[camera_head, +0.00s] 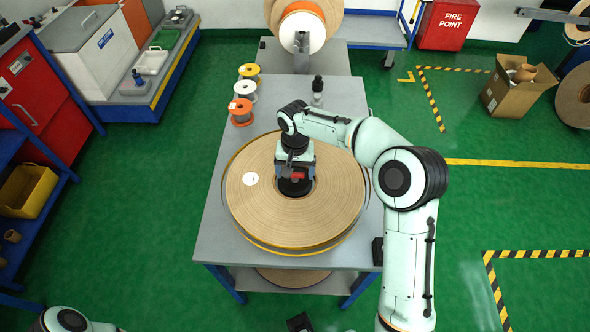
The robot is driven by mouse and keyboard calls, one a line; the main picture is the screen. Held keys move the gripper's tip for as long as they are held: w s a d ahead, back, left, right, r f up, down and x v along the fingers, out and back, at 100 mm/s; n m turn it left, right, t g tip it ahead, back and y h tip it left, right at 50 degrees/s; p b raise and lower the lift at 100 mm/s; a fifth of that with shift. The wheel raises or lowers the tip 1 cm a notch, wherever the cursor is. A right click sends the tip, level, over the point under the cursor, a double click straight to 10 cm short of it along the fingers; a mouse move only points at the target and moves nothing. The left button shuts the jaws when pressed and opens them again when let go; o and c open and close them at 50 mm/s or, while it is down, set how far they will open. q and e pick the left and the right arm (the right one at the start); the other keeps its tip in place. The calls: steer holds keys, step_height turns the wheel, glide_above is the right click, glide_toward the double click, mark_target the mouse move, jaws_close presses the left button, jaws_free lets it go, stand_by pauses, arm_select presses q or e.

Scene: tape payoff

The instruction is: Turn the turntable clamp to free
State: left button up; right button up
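The turntable (234,222) on the grey table carries a large flat roll of tan tape (335,205) with a white round label. At the hub is the clamp, with a small red part (298,176) showing over a black centre. My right gripper (295,175) points down over the hub, its fingers on either side of the red part. I cannot tell whether they touch or grip it, and the gripper hides part of the clamp. Of my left arm only a piece shows at the bottom left edge; its gripper is out of view.
Three small spools, yellow (249,71), white (245,90) and orange (241,111), stand at the table's back left. A dark bottle (317,88) stands behind my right wrist. A small black box (377,251) is at the right edge. Another roll (293,277) lies on the lower shelf.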

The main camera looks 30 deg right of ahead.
steer(key=c, duration=0.9)
steer(key=shift+c, duration=0.2)
arm_select(q)
steer(key=shift+r, duration=0.2)
arm_select(e)
steer(key=shift+n, duration=0.4)
steer(key=n+p, duration=0.2)
steer(key=n, duration=0.2)
steer(key=shift+r, duration=0.15)
steer(key=n+p, duration=0.2)
steer(key=n, duration=0.2)
steer(key=n+p, duration=0.1)
steer(key=n, duration=0.4)
steer(key=shift+p, duration=0.3)
arm_select(q)
steer(key=w+r+p, duration=0.1)
steer(key=w+r, duration=0.2)
steer(key=r, duration=0.4)
steer(key=shift+w+r+t, duration=0.2)
steer(key=shift+w+t, duration=0.1)
steer(key=shift+w, duration=0.05)
arm_select(e)
steer(key=n, duration=0.4)
arm_select(q)
steer(key=shift+r, duration=0.1)
